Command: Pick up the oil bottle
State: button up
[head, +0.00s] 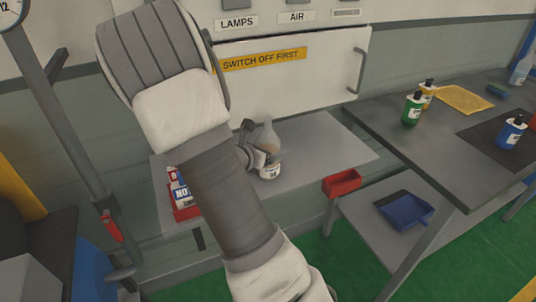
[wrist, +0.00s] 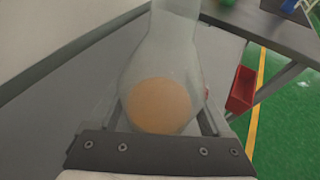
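A clear bottle (head: 268,138) with a narrow neck, amber contents and a pale label low down stands on the grey bench below the wall panel. I take it as the oil bottle; its label is too small to read. My gripper (head: 249,154) is right beside it on the left, partly hidden by my arm. In the wrist view the bottle (wrist: 160,75) fills the middle, with one finger of my gripper (wrist: 162,118) on each side of its round body. Whether the fingers press on the glass cannot be told.
A red bin (head: 184,211) with a labelled packet is left of my arm. Another red bin (head: 342,183) hangs at the bench's right end. The right-hand table (head: 440,150) holds several bottles; a blue tray (head: 404,208) lies on its lower shelf. The wall panel (head: 300,75) stands close behind.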

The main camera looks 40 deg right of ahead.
aim_at(274, 134)
grip_shut()
jog(key=shift+r, duration=0.2)
jog(key=shift+r, duration=0.3)
notch_tip(274, 134, up, 4)
jog(key=shift+s+f+p, duration=0.1)
jog(key=shift+s+p, duration=0.05)
jog(key=shift+p, duration=0.4)
jog(key=s+a+r, duration=0.1)
jog(key=s+r, duration=0.5)
jog(key=s, duration=0.5)
jog(key=shift+s+b, duration=0.15)
jog(key=shift+b, duration=0.2)
jog(key=shift+r, duration=0.15)
